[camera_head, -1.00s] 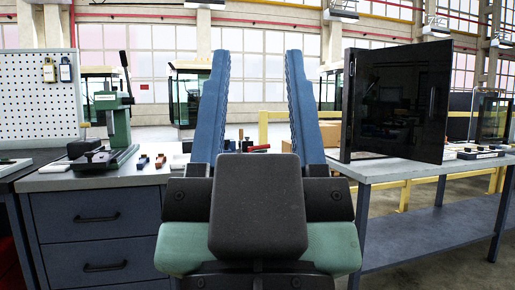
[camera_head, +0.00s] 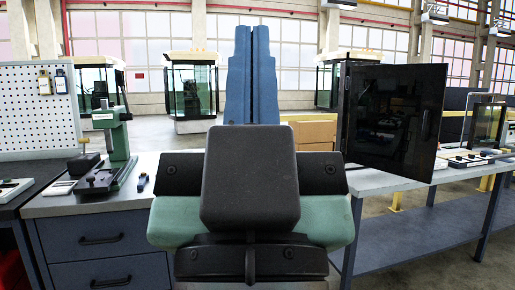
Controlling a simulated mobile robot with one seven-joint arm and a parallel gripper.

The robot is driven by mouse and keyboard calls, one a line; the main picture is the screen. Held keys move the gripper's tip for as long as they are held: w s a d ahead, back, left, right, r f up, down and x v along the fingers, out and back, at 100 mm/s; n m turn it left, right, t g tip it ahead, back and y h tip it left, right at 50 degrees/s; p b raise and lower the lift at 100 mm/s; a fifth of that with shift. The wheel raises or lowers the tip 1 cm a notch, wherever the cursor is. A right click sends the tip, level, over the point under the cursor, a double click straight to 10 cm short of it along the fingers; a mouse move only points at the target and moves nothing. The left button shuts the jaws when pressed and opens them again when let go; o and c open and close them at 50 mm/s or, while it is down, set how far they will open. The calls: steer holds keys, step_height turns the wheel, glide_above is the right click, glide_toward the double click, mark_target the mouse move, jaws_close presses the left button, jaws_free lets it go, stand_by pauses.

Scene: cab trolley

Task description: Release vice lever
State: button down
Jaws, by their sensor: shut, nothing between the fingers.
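A green vice-like device (camera_head: 118,140) with a dark base stands on the left workbench. A thin dark lever (camera_head: 121,85) rises from its top and leans to the left. My gripper (camera_head: 252,32) points up in the middle of the picture, its two long blue fingers together with nothing between them. It is to the right of the vice and apart from it in the picture. My dark and green gripper body hides the right part of the bench.
The workbench (camera_head: 75,207) has drawers and carries a black block (camera_head: 83,164) left of the vice and a small blue piece (camera_head: 143,181) to its right. A pegboard (camera_head: 25,110) stands behind. A dark cabinet (camera_head: 393,115) with its door swung out stands on the right table (camera_head: 375,186).

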step_height(320, 180, up, 24)
steer(key=p, duration=2.1)
steer(key=shift+f, duration=0.2)
